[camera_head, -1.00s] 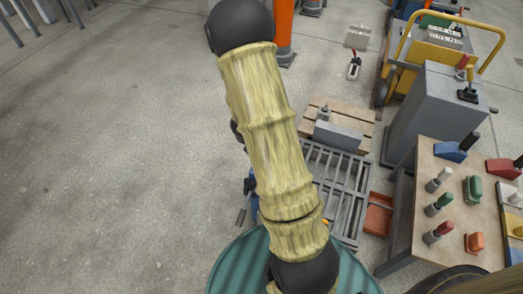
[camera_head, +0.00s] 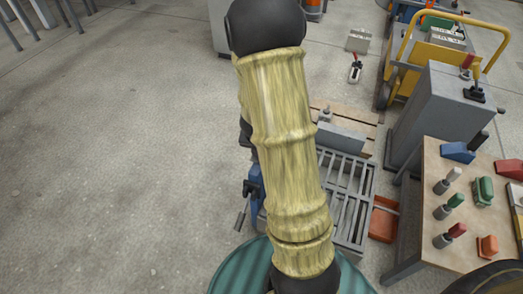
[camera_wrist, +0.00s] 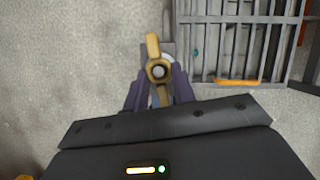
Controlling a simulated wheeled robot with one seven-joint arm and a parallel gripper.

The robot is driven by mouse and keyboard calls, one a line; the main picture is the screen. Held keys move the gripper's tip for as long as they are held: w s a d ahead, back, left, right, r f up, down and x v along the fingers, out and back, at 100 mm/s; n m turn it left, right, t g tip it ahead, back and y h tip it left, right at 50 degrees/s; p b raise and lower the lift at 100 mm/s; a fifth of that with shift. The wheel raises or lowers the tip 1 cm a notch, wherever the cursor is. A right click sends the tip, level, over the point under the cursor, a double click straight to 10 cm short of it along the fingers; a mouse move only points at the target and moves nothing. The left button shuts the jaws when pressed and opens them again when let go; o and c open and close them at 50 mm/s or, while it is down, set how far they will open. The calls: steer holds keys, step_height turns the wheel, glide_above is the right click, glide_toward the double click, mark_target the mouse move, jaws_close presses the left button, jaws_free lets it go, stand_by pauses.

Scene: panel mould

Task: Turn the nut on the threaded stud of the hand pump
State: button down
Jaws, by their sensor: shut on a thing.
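In the wrist view, a brass-yellow nut (camera_wrist: 153,71) with an arm pointing up in the picture sits around the pale round end of the threaded stud (camera_wrist: 158,72). My gripper (camera_wrist: 158,88) has its dark purple fingers on either side of the nut, shut on it. The pump body under the nut is mostly hidden by the nut and fingers. In the head view, a blue piece with dark fittings (camera_head: 254,190), which may be part of the hand pump, shows left of my arm. My arm hides the gripper and nut there.
A grey slatted grate (camera_head: 345,190) lies right of my arm, with an orange-red tray (camera_head: 383,220) beside it. A workbench (camera_head: 440,165) with several coloured-handled items stands at the right, near a grey cabinet (camera_head: 432,115).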

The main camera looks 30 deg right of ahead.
steer(key=n+b, duration=0.2)
steer(key=shift+s+d+f+t+b, duration=0.2)
steer(key=shift+d+f+t+b, duration=0.1)
steer(key=shift+r+n+y, duration=0.2)
steer(key=shift+n+y, duration=0.2)
steer(key=shift+n, duration=0.1)
steer(key=c, duration=1.1)
jaws_free()
steer(key=shift+a+r, duration=0.1)
steer(key=shift+r, duration=0.1)
steer(key=shift+r, duration=0.25)
steer(key=p+v, duration=1.2)
steer(key=v, duration=0.4)
steer(key=shift+s+a+r+p, duration=0.1)
steer(key=shift+s+r+p, duration=0.2)
steer(key=shift+p, duration=0.1)
steer(key=shift+f, duration=0.1)
